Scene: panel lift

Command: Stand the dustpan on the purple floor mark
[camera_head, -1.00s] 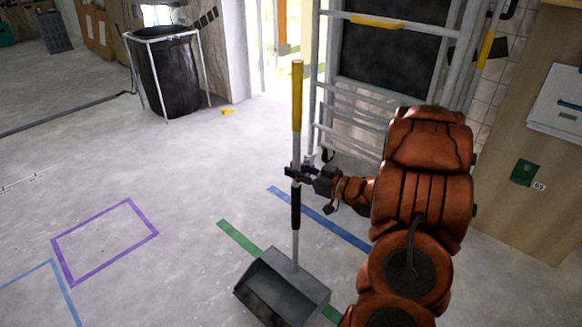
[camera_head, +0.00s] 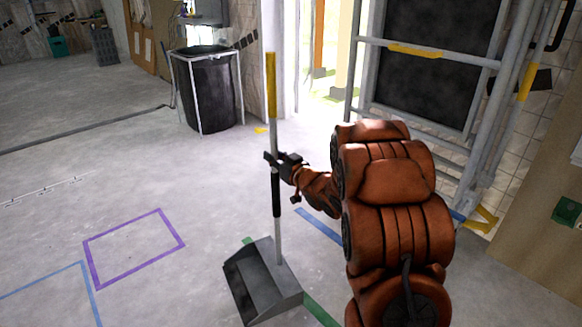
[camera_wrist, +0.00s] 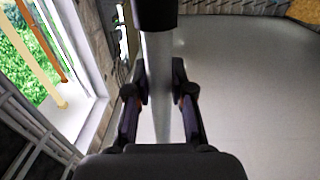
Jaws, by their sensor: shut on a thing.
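The dustpan (camera_head: 268,287) is a grey scoop with a long upright handle, silver with a black grip and a yellow top. My gripper (camera_head: 273,161) is shut on the handle just above the black grip. In the wrist view my gripper (camera_wrist: 162,85) has a finger on each side of the silver handle (camera_wrist: 160,60). The scoop is low over the floor near a green line; I cannot tell whether it touches the floor. The purple floor mark (camera_head: 134,264) is an empty outlined rectangle on the floor, left of the dustpan.
A blue floor outline (camera_head: 82,290) lies front left. A black bin in a white frame (camera_head: 207,92) stands at the back. A metal scaffold frame (camera_head: 470,190) stands at the right. The floor between the dustpan and the purple mark looks clear.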

